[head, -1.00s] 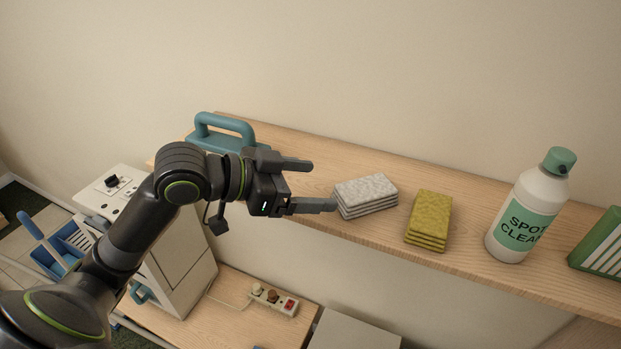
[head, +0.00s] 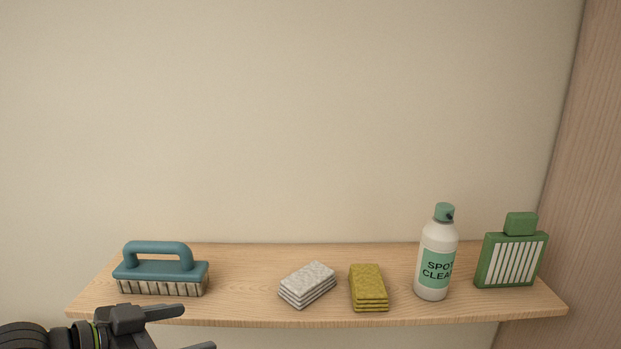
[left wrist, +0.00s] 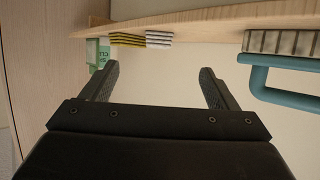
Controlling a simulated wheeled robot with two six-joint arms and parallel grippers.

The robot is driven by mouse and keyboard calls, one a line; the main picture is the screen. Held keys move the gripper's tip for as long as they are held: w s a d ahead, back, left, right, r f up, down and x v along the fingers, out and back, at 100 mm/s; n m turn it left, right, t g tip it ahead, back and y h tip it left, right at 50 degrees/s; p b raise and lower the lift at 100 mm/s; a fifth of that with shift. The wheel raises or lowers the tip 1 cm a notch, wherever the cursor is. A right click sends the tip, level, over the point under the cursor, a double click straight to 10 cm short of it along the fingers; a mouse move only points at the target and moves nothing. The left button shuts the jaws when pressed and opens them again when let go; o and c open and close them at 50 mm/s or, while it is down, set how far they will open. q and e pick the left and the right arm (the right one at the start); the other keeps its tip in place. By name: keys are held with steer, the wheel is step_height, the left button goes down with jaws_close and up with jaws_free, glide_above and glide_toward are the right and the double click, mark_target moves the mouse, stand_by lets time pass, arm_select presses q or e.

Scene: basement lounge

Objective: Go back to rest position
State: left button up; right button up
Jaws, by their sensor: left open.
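My left gripper (head: 196,328) is at the bottom left of the head view, in front of the shelf's front edge and below the blue brush. Its two fingers are apart with nothing between them. In the left wrist view the open fingers (left wrist: 158,84) also show empty, with the shelf's edge beyond them. My right gripper is in neither view.
The wooden shelf (head: 230,315) holds a blue brush (head: 160,270), grey sponges (head: 308,284), yellow sponges (head: 368,286), a spot-cleaner bottle (head: 434,258) and a green striped item (head: 511,255). A wooden panel (head: 582,180) stands at the right.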

arm_select(q)
steer(key=s+a+f+n+y, duration=0.3)
steer(key=f, duration=0.6)
steer(key=s+a+f+n+y, duration=0.2)
steer(key=s+a+f+y, duration=0.1)
steer(key=f, duration=0.6)
steer(key=s+a+f+n+g+y, duration=0.25)
steer(key=s+f, duration=0.35)
steer(key=s, duration=0.3)
steer(key=s+a+f+n+g+y, duration=0.2)
steer(key=s+a+f+g+y, duration=0.15)
steer(key=s+f, duration=0.35)
step_height(320, 180, down, 25)
steer(key=a+g+h+b, duration=0.1)
steer(key=b, duration=0.1)
steer(key=s+d+f+g+b, duration=0.1)
steer(key=s+f, duration=1.4)
steer(key=f, duration=0.3)
steer(key=shift+s+d+h, duration=0.15)
steer(key=shift+h, duration=0.15)
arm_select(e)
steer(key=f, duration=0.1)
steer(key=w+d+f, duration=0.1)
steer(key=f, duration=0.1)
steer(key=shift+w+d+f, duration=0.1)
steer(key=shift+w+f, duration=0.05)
